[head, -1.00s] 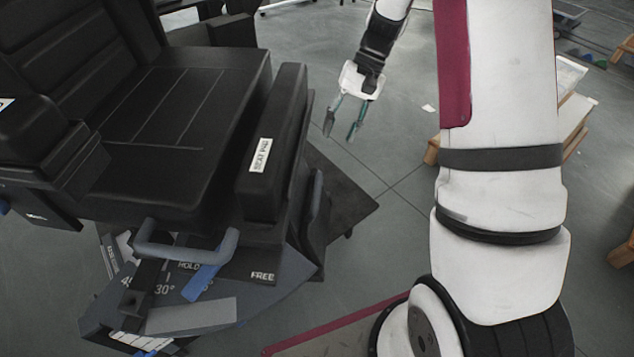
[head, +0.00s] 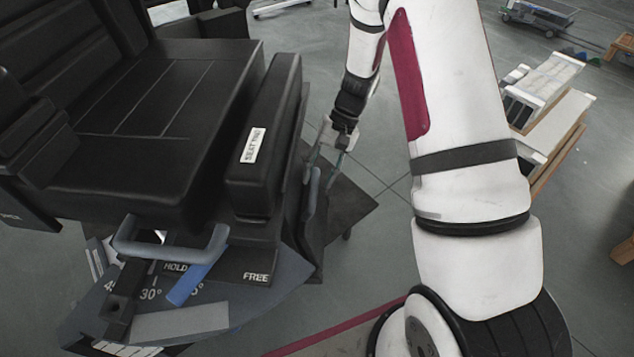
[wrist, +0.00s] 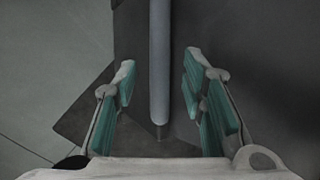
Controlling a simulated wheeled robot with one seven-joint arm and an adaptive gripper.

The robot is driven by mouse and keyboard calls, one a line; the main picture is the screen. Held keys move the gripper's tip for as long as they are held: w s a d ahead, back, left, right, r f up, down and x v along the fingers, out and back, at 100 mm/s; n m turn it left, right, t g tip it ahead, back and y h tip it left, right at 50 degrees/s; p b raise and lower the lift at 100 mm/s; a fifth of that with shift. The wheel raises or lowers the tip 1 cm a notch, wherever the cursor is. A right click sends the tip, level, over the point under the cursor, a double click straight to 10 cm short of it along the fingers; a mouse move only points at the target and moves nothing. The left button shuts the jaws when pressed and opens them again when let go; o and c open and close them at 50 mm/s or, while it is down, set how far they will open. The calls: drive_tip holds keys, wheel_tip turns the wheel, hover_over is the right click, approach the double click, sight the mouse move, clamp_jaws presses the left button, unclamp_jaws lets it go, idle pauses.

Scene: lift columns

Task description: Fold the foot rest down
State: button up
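A black padded chair (head: 150,110) fills the left of the head view. A grey upright bar (head: 313,190) stands at its right side, against a dark panel. No part is clearly marked as the foot rest. My gripper (head: 325,160) is at that bar. In the wrist view the grey bar (wrist: 159,60) runs down between the two green-padded fingers of my gripper (wrist: 160,85), with a gap on each side. The fingers are open and I see no contact. My wrist partly hides the fingertips in the head view.
A grey U-shaped handle (head: 170,245) and a blue lever (head: 197,278) sit at the chair's lower front, by a dial marked HOLD, FREE and 30°. A dark flat plate (head: 350,215) juts out right of the chair. Wooden-and-white steps (head: 545,115) stand at the right.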

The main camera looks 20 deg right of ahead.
drive_tip(key=shift+x, duration=0.95)
clamp_jaws()
drive_tip(key=shift+d, duration=0.15)
